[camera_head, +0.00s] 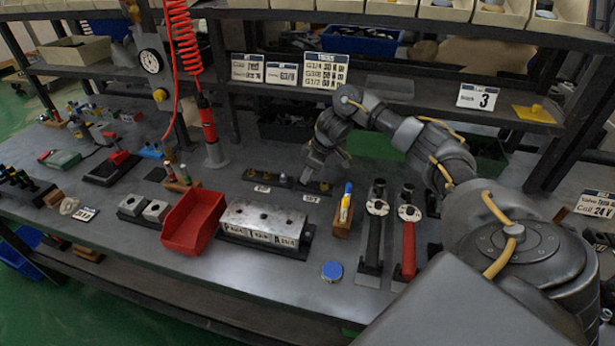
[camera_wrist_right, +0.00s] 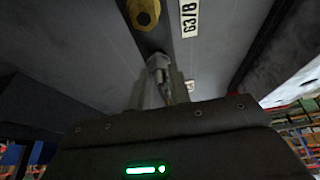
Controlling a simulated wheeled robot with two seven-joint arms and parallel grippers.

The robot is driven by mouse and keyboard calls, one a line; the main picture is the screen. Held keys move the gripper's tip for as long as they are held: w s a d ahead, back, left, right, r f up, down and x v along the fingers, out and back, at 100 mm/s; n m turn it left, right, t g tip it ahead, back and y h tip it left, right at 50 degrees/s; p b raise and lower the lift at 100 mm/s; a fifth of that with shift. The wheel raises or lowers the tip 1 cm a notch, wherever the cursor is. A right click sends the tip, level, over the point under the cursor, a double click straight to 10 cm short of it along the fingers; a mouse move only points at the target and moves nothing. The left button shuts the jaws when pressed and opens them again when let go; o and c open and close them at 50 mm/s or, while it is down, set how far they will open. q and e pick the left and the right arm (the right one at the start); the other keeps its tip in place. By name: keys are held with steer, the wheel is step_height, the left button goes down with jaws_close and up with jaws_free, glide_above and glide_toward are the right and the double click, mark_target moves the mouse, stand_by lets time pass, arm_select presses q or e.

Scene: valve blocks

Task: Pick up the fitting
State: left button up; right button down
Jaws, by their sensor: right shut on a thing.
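My right gripper (camera_head: 312,174) reaches down over the right part of a dark fitting rack (camera_head: 284,182) at the middle back of the bench. In the right wrist view its fingers (camera_wrist_right: 163,88) are closed together on a small grey fitting (camera_wrist_right: 158,62), whose lower part is hidden by the fingers. I cannot tell whether the fitting is clear of the rack. A brass hex fitting (camera_wrist_right: 143,12) sits beside it in the wrist view, apart from the fingers. My left gripper is not in view.
A wooden holder with markers (camera_head: 343,220) and a red-handled tool (camera_head: 409,245) stand to the right. A blue round lid (camera_head: 332,271) lies near the front. A shelf edge runs above.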

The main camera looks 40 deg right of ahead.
steer(key=s+a+r+p, duration=0.3)
steer(key=s+a+r, duration=0.4)
steer(key=a+r, duration=0.4)
steer(key=shift+s+a+r+p, duration=0.2)
steer(key=shift+a+r+p, duration=0.15)
steer(key=shift+a, duration=0.15)
steer(key=c, duration=1.8)
jaws_free()
steer(key=c, duration=2.6)
jaws_free()
steer(key=s+a+n, duration=0.1)
steer(key=s+a, duration=0.1)
steer(key=a, duration=0.2)
steer(key=s+a+n, duration=0.1)
steer(key=s+a, duration=0.1)
steer(key=a, duration=0.2)
steer(key=s+a+n+g+y, duration=0.1)
steer(key=s+a, duration=0.2)
steer(key=shift+s+a+n, duration=0.1)
steer(key=shift+a+n, duration=0.3)
